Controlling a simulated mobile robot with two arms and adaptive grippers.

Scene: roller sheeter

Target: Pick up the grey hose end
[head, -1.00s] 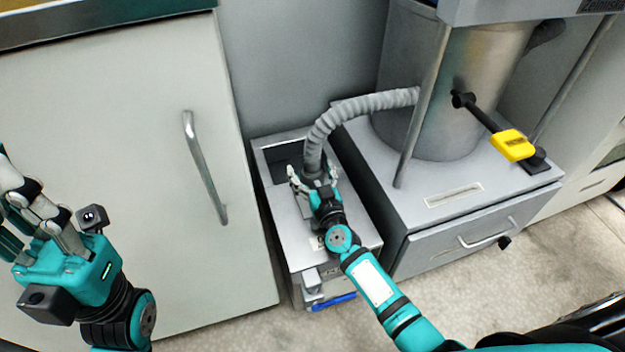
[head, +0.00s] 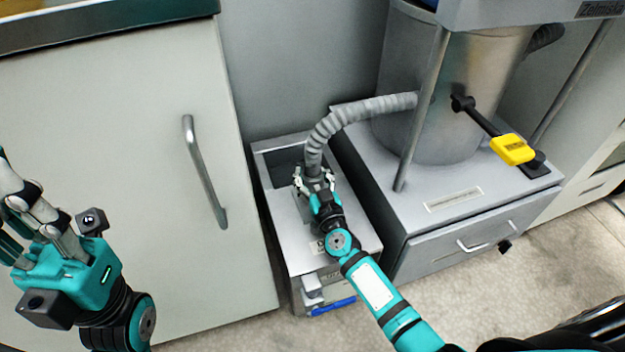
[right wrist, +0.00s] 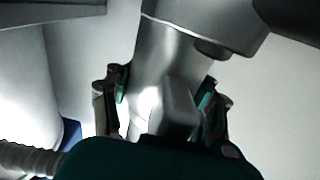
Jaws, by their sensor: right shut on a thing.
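The grey corrugated hose (head: 345,115) runs from the metal cylinder on the right, bends, and drops to its lower end (head: 314,166) over the low grey box. My right gripper (head: 314,180) is shut on the hose end, its fingers on both sides. In the right wrist view a smooth grey end piece (right wrist: 172,75) stands between the two fingers (right wrist: 162,112), and part of the ribbed hose (right wrist: 28,158) shows at the lower left. The gripper hides part of the hose end in the head view. My left gripper (head: 45,235) hangs at the left, away from the hose, with its fingers spread.
The low grey box (head: 345,235) has a dark opening at its back. A cabinet with a bar handle (head: 205,170) stands close on its left. On the right are the metal cylinder (head: 435,120), a post, a yellow-handled lever (head: 511,149) and a drawer unit (head: 450,240).

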